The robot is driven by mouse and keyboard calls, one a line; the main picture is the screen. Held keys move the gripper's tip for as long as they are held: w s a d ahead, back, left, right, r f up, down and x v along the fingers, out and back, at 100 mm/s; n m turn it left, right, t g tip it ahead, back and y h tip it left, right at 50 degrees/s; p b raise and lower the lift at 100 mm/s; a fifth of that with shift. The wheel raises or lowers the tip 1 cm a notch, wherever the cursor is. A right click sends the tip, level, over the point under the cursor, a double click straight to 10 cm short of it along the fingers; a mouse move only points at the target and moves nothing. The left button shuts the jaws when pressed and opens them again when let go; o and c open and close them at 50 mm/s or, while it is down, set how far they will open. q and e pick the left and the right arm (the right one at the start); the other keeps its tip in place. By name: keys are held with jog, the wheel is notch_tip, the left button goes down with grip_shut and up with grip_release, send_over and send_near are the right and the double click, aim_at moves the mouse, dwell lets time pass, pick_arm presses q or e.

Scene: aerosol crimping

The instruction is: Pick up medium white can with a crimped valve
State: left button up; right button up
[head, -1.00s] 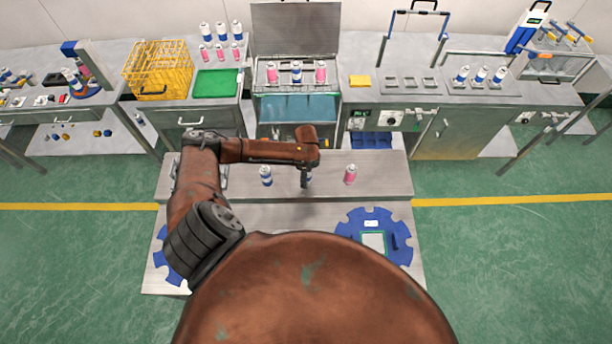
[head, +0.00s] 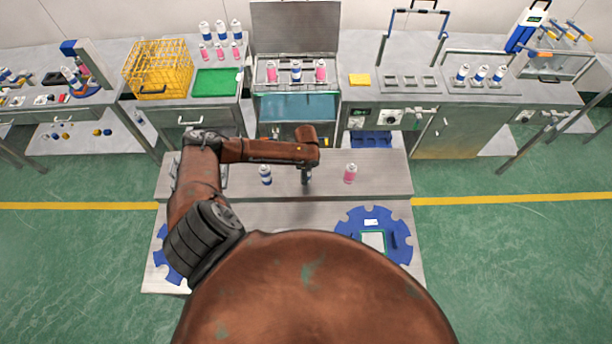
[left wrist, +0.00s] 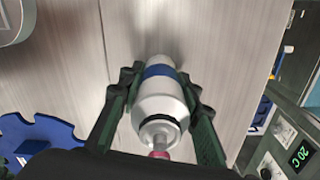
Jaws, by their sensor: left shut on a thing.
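A white can with a blue band (left wrist: 160,105) stands between the two dark fingers of my left gripper (left wrist: 160,82) in the left wrist view. The gripper is shut on it. The can's top faces the camera, with a metal collar and a reddish stem tip (left wrist: 159,154). In the head view my left gripper (head: 306,178) is over the middle of the near bench's raised shelf, and it hides most of this can. Another white-and-blue can (head: 265,174) stands to its left and a pink can (head: 350,173) to its right. My right gripper is not in view.
The near bench (head: 300,215) has a blue notched disc (head: 350,222) at its right and another at its left. Behind stand a bath with cans (head: 297,108), a yellow basket (head: 158,72), a green tray (head: 215,83) and more cans (head: 481,75).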

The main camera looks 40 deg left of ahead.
pick_arm(q)
jog(key=shift+r, duration=0.15)
jog(key=shift+w+r+b, duration=0.1)
jog(key=shift+r+b, duration=0.2)
jog(key=shift+r, duration=0.25)
jog(key=s+a+r+b, duration=0.1)
jog(key=s+r+b, duration=0.1)
jog(key=s+r, duration=0.9)
jog(key=shift+s+r, duration=0.35)
jog(key=shift+s, duration=1.2)
jog(key=shift+b, duration=0.3)
